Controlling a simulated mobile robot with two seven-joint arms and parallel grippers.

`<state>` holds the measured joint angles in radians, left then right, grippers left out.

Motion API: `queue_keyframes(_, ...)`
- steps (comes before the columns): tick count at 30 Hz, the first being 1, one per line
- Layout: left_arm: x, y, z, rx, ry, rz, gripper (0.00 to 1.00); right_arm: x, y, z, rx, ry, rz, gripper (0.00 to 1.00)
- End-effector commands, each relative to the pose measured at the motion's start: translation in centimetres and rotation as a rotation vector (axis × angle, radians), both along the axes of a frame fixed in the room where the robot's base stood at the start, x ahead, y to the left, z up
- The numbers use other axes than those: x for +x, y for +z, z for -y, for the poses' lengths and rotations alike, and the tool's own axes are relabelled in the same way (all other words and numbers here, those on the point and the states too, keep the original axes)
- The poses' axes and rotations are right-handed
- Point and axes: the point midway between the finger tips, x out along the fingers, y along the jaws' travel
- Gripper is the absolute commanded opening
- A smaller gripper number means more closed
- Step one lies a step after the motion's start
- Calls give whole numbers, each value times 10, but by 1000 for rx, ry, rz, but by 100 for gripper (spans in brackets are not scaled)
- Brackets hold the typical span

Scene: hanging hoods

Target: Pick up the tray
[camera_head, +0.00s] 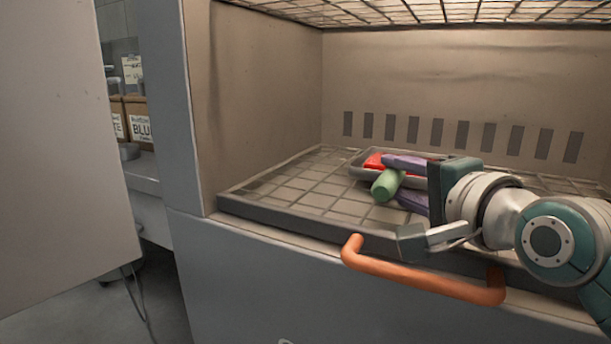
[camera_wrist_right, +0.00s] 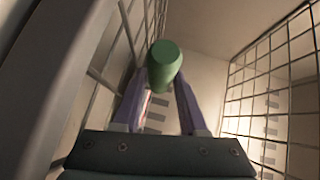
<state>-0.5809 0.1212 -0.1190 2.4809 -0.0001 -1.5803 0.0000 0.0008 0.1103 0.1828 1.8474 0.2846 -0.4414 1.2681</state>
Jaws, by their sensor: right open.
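The grey tray (camera_head: 357,165) lies inside the hood, towards the back of its tiled floor. A red thing (camera_head: 374,161) lies in it. A green cylinder (camera_head: 386,186) shows at its front; whether it rests in the tray I cannot tell. My right gripper (camera_head: 393,178) reaches in from the right, its purple fingers open, one above the other, at the tray's front side. In the right wrist view the green cylinder (camera_wrist_right: 164,62) appears between and beyond the finger ends. The gripper hides the tray's right part. My left gripper is not in view.
An orange handle (camera_head: 420,278) sticks out from the hood's front, below my right arm. The hood's front ledge (camera_head: 290,219) crosses below the opening. A wire grid (camera_head: 430,10) hangs above. The left floor tiles are clear. Labelled boxes (camera_head: 138,122) stand outside, left.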

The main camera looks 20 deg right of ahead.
Motion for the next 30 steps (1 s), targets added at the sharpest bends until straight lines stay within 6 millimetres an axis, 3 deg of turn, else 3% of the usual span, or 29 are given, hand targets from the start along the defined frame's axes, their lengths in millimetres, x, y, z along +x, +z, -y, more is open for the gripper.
queue_keyframes(3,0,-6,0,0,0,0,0,12,-3,1,-2,0,1,42)
queue_keyframes(11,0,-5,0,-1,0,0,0,14,-2,1,-1,0,-1,42)
queue_keyframes(22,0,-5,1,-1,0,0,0,13,-2,1,-1,0,-1,1)
queue_keyframes(30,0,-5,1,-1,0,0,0,13,-2,1,-1,0,-1,0)
